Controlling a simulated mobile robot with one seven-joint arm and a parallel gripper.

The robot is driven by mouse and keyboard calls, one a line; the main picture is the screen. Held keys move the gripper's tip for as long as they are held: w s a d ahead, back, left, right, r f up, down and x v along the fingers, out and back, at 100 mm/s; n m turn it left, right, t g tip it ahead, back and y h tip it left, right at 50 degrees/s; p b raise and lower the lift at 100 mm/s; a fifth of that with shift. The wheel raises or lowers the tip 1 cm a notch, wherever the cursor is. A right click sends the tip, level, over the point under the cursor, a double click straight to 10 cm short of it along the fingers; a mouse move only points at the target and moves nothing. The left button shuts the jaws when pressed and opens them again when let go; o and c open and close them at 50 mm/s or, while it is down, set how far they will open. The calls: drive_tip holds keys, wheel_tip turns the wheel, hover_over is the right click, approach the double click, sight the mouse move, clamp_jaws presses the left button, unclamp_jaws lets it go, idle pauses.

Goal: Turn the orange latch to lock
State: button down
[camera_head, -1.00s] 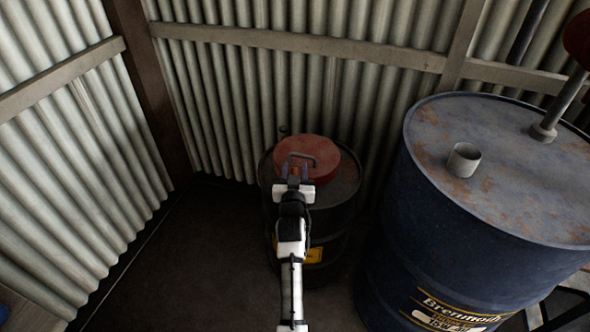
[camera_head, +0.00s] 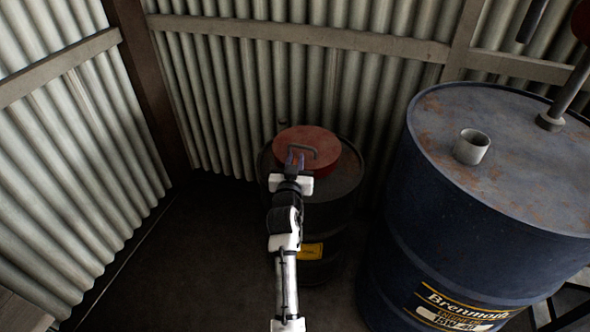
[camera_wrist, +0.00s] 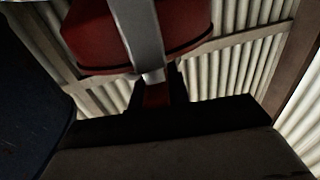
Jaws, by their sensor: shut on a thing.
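A round red lid (camera_head: 325,168) with a bent grey metal handle (camera_head: 325,152) sits on top of a small dark drum (camera_head: 340,210). My gripper (camera_head: 296,158) is at the near left side of the lid, by the handle. In the wrist view, the dark fingers of my gripper (camera_wrist: 157,90) are closed around a small reddish-orange piece, which looks like the orange latch (camera_wrist: 157,96). The grey handle (camera_wrist: 138,30) crosses in front of the red lid (camera_wrist: 95,40) there. Most of the latch is hidden by the fingers, so its angle cannot be told.
A large blue drum (camera_head: 415,225) with a rusty top stands close on the right. An upright pipe stub (camera_head: 472,146) and a pump rod (camera_head: 565,95) rise from it. Corrugated walls (camera_head: 250,110) close in behind and left. The dark floor (camera_head: 190,250) left of the small drum is clear.

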drive_tip(key=shift+f+m+h+b, duration=0.25)
drive_tip(key=shift+m+h+b, duration=0.8)
drive_tip(key=shift+b, duration=1.75)
drive_tip(key=shift+d+r+g+h+b, duration=0.1)
drive_tip(key=shift+r+g+h+b, duration=0.1)
drive_tip(key=shift+g+h+b, duration=0.3)
drive_tip(key=c, duration=1.3)
unclamp_jaws()
drive_tip(key=shift+s, duration=0.15)
